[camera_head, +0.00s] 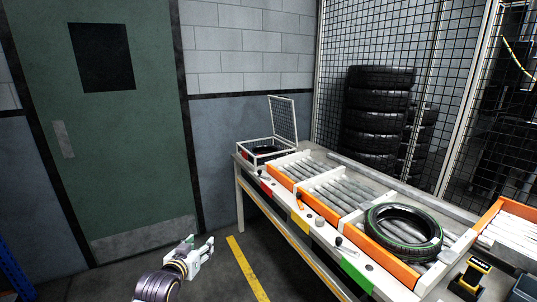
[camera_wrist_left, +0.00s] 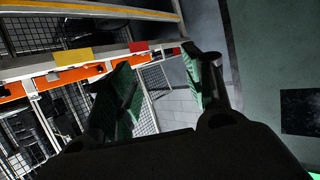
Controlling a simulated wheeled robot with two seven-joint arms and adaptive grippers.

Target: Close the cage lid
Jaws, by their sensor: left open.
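The wire cage (camera_head: 262,158) stands at the far left end of the conveyor table, with a dark item low inside it. Its mesh lid (camera_head: 283,117) is open and stands up, leaning slightly back at the rear right of the cage. My left gripper (camera_head: 202,245) is open and empty, in the air left of the table and in front of the cage, well apart from it. In the left wrist view its two green-padded fingers (camera_wrist_left: 158,65) are spread, and a mesh panel shows between them. My right gripper is in neither view.
A tyre (camera_head: 403,229) lies on the roller conveyor (camera_head: 330,190) at right. Stacked tyres (camera_head: 378,110) stand behind a mesh fence. A green door (camera_head: 100,150) is at left. The floor around my left gripper is clear; the table edge is to its right.

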